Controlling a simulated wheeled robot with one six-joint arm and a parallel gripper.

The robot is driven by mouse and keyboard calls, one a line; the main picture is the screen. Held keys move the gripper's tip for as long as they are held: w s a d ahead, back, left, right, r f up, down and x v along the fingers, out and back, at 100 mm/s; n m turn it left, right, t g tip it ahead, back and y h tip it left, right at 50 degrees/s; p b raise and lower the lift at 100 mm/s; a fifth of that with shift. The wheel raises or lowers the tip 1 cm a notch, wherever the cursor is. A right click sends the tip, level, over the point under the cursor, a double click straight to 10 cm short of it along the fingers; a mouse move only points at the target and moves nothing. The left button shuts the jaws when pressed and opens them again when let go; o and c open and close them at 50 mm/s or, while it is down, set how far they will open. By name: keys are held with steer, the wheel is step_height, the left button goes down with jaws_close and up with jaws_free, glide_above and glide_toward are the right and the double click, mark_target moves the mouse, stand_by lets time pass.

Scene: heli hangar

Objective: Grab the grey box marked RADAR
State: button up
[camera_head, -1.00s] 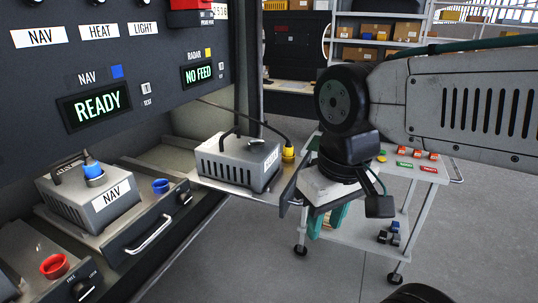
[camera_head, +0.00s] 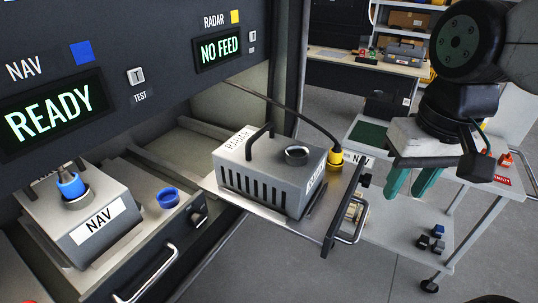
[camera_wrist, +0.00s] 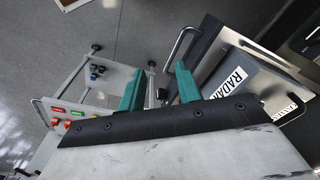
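The grey RADAR box (camera_head: 262,177) sits on a pulled-out drawer tray (camera_head: 222,197) below the NO FEED display. It has vent slots, a dark top handle (camera_head: 260,142) and an empty round socket (camera_head: 297,155). In the wrist view the box (camera_wrist: 262,84) shows at the right with its RADAR label. My gripper (camera_head: 411,183) points down to the right of the tray, apart from the box. In the wrist view my gripper (camera_wrist: 160,86) has its teal fingers apart with nothing between them. The box's far sides are hidden.
A yellow plug with a black cable (camera_head: 335,158) stands at the tray's right corner, close to the box. A NAV box (camera_head: 98,225) with a blue plug sits at left. A trolley (camera_head: 478,205) stands right, near my gripper. Grey floor (camera_head: 330,265) in front is clear.

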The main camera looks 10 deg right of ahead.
steer(key=w+a+r+m+g, duration=0.1)
steer(key=w+a+r+m, duration=0.15)
steer(key=w+a, duration=0.2)
steer(key=w+a+r+m, duration=0.1)
steer(key=w+a+r, duration=0.2)
steer(key=w, duration=0.3)
steer(key=m+g, duration=0.1)
steer(key=m, duration=0.2)
glide_above(260, 131)
steer(key=w+d, duration=0.1)
steer(key=w, duration=0.1)
steer(key=shift+w+r+y, duration=0.2)
steer(key=shift+r+y, duration=0.2)
steer(key=f, duration=0.2)
steer(key=s+f, duration=0.1)
steer(key=f, duration=0.1)
steer(key=s+f, duration=0.1)
steer(key=f, duration=0.1)
steer(key=shift+a, duration=0.4)
steer(key=shift+f, duration=0.55)
jaws_close()
steer(key=shift+r, duration=0.1)
